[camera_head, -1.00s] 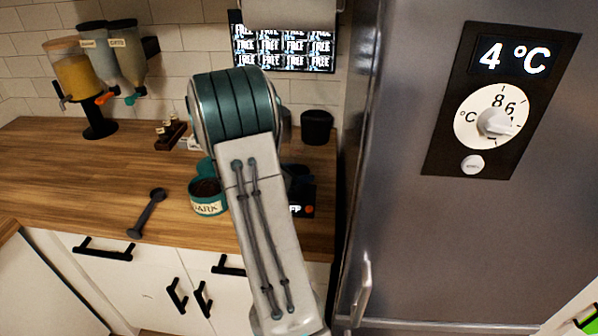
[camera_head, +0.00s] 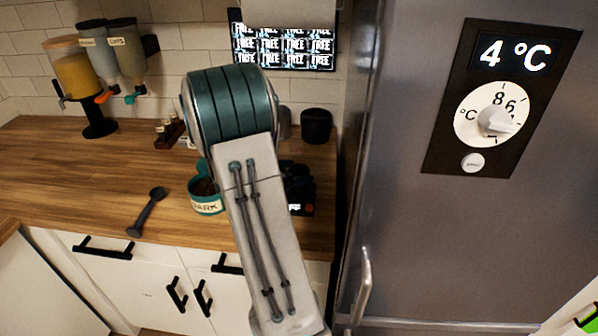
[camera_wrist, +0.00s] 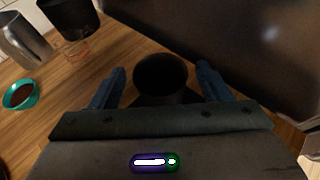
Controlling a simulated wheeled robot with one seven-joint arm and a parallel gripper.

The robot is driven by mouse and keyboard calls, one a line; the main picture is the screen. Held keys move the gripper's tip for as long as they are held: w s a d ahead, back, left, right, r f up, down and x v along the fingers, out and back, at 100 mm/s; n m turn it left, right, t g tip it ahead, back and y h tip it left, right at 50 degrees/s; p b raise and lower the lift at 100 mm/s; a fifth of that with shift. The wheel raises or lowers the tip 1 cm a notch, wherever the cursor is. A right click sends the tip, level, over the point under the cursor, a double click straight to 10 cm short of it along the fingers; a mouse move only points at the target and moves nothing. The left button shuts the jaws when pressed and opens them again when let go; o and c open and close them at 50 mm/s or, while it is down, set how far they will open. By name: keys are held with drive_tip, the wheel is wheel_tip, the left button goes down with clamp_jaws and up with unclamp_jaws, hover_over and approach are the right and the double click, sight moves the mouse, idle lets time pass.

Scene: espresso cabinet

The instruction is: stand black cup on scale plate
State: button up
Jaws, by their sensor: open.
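The black cup (camera_wrist: 161,76) shows in the wrist view with its round dark mouth toward the camera. My gripper (camera_wrist: 162,82) is open, with one blue finger on each side of the cup and visible gaps between. In the head view the black scale (camera_head: 309,209) sits near the counter's front edge by the fridge, partly behind my arm, with a lit display. A dark shape just above it is my gripper or the cup; I cannot tell them apart. The cup's base and its contact with the plate are hidden.
A teal bowl of dark grounds (camera_head: 207,206) stands left of the scale. A black container (camera_head: 316,126) stands at the back. A metal pitcher (camera_wrist: 25,38) shows in the wrist view. A dark spoon-shaped tool (camera_head: 147,211) lies at left. The fridge (camera_head: 450,240) closes off the right.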

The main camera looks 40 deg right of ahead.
drive_tip(key=v, duration=1)
drive_tip(key=s+a+r+m+t+y, duration=0.1)
drive_tip(key=s+a+m+y, duration=0.5)
drive_tip(key=a, duration=0.7)
drive_tip(key=s+a+r+m+t+y, duration=0.2)
drive_tip(key=s+a+m+t+y, duration=0.1)
drive_tip(key=s+a+m+y, duration=0.4)
drive_tip(key=s+a+m+b, duration=0.1)
drive_tip(key=s+a+m, duration=0.2)
drive_tip(key=a, duration=0.3)
drive_tip(key=shift+m+y, duration=0.3)
drive_tip(key=shift+m, duration=0.1)
drive_tip(key=shift+d, duration=0.15)
